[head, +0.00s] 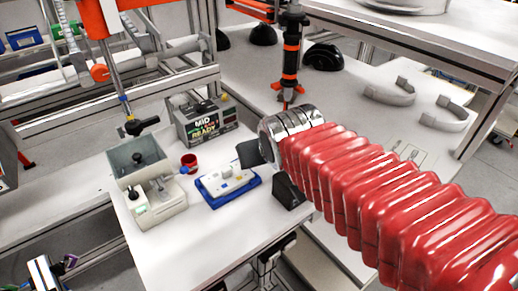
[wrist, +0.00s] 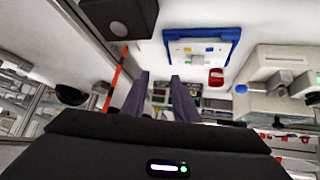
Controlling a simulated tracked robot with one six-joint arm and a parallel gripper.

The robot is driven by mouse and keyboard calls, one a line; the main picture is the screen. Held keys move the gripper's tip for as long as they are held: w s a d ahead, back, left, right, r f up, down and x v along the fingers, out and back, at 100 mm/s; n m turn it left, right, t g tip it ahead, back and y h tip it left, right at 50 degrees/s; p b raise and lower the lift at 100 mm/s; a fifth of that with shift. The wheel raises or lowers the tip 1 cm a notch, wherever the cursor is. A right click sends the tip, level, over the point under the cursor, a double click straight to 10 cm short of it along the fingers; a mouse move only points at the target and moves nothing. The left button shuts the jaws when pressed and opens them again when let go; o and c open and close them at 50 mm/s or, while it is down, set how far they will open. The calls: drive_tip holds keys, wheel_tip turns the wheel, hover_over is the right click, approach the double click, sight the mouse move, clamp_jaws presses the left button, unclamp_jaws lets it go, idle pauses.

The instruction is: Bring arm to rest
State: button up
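My arm, in a ribbed red cover, reaches from the lower right of the head view to a silver wrist near the middle. The dark body of my gripper (head: 250,153) shows partly just beyond that wrist, over the white table; its fingers cannot be made out there. In the wrist view my gripper (wrist: 160,77) shows two grey fingers standing apart, with nothing held between them. The gripper is open and appears to be above the table, apart from the things on it.
A blue tray with a white device (head: 228,184), a red cup (head: 189,160), a pale machine (head: 150,185) and a black box (head: 287,191) stand on the table. A sign box (head: 205,122) is behind. An orange-black post (head: 291,60) rises near my wrist. Black helmet shells (head: 323,57) lie farther back.

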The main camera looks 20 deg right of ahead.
idle(0.4)
drive_tip(key=s+a+f+g, duration=0.1)
drive_tip(key=s, duration=0.5)
drive_tip(key=s+a+f+g+y, duration=0.1)
drive_tip(key=s, duration=0.5)
drive_tip(key=shift+s+a+f+g, duration=0.15)
drive_tip(key=shift+a+f+g, duration=0.1)
drive_tip(key=shift+f+g, duration=0.15)
idle(2.0)
